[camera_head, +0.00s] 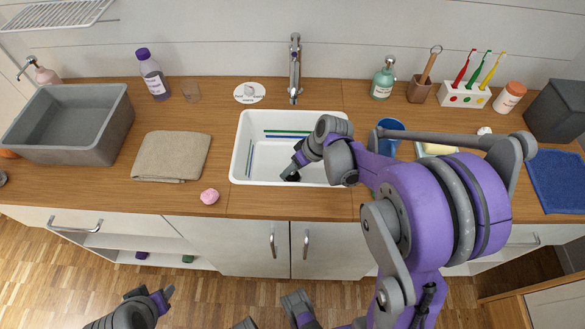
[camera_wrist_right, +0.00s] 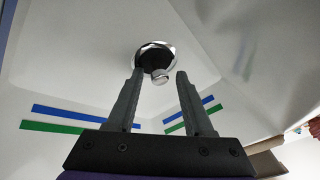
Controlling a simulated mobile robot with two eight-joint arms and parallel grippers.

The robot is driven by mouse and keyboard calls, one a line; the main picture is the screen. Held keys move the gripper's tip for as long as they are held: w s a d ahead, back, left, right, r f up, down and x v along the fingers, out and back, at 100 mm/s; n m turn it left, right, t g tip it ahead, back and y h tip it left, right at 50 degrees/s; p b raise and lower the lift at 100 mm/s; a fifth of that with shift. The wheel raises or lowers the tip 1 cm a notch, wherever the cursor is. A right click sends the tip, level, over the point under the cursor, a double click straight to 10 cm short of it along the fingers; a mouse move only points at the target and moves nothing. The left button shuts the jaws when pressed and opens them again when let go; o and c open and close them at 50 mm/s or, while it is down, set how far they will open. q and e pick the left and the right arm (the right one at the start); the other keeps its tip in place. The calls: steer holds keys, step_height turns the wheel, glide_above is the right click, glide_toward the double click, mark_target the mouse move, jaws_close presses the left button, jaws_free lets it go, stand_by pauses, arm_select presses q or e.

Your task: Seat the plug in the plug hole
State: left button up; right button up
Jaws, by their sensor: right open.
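In the right wrist view a round dark plug (camera_wrist_right: 152,61) with a small shiny knob (camera_wrist_right: 160,79) shows at the plug hole, whose chrome ring (camera_wrist_right: 168,47) is visible around the dark part. I cannot tell whether the plug lies flush or tilted. My right gripper (camera_wrist_right: 158,75) is open, its two fingers apart, with the knob between and beyond their tips. In the head view the right gripper (camera_head: 288,174) is low inside the white sink (camera_head: 240,150), and mostly hides the hole area. My left gripper (camera_head: 168,292) is low at the bottom left, away from the sink; its jaws are unclear.
The tap (camera_head: 295,70) stands behind the sink. A folded towel (camera_head: 172,157), a pink item (camera_head: 209,196) and a grey basin (camera_head: 70,125) are to the left. A blue cup (camera_head: 391,126) stands close to the sink's right, near my arm. Blue and green stripes mark the sink walls.

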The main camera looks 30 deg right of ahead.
steer(key=p+v, duration=0.2)
steer(key=v, duration=1)
steer(key=shift+r, duration=0.15)
